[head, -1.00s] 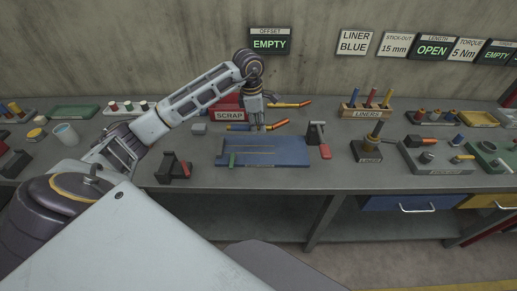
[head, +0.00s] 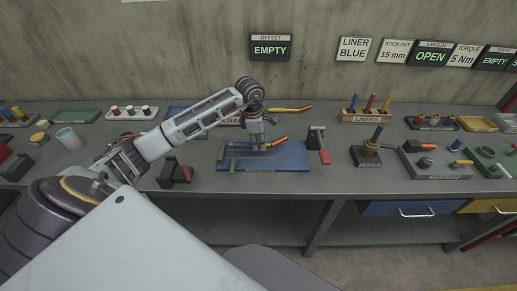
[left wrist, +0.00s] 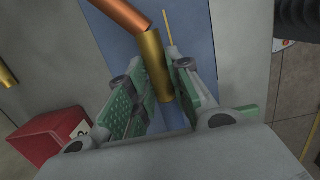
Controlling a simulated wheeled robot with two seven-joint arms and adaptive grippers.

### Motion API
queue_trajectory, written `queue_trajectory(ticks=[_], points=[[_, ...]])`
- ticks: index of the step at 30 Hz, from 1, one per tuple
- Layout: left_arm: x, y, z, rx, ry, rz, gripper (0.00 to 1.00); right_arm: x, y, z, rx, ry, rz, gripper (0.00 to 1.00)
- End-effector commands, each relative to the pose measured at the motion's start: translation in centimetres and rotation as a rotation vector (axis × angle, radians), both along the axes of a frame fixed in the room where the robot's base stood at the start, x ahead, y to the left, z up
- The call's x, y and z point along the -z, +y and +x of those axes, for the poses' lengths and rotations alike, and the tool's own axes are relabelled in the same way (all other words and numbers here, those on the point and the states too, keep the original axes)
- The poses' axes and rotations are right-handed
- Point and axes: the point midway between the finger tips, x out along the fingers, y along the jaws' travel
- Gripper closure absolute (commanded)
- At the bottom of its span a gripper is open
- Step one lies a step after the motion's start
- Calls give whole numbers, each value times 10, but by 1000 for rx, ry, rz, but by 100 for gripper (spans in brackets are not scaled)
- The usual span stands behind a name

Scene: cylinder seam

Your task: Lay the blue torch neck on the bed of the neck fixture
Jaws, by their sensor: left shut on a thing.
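My left gripper (head: 259,146) is shut on a torch neck low over the blue plate (head: 290,158). The neck's orange bent end (head: 279,141) points right. In the left wrist view the neck's brass-coloured part (left wrist: 155,65) lies between the green-padded fingers (left wrist: 160,95), with the orange tube (left wrist: 125,14) beyond it. Its blue part is not clear against the plate and behind the gripper. The plate has thin lines and a green block (head: 233,164) at its left. I cannot tell whether the neck touches the plate. My right gripper is not in view.
Another neck with an orange end (head: 290,109) lies behind. The scrap bin (head: 231,121) is partly hidden. A liner rack (head: 366,115) stands at the back right.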

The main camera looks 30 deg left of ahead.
Motion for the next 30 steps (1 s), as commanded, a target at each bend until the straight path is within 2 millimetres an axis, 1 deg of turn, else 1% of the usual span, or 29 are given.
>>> queue_trajectory(ticks=[7, 11, 15, 18, 30], points=[[3, 0, 0, 0, 0, 0, 100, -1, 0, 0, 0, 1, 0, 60], [13, 0, -1, 1, 1, 0, 100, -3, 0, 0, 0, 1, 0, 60], [28, 0, -1, 0, 2, 0, 100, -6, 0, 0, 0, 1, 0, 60], [35, 0, 0, 0, -1, -1, 100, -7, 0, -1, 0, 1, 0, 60], [39, 0, 0, 1, -1, 1, 100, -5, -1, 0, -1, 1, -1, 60]])
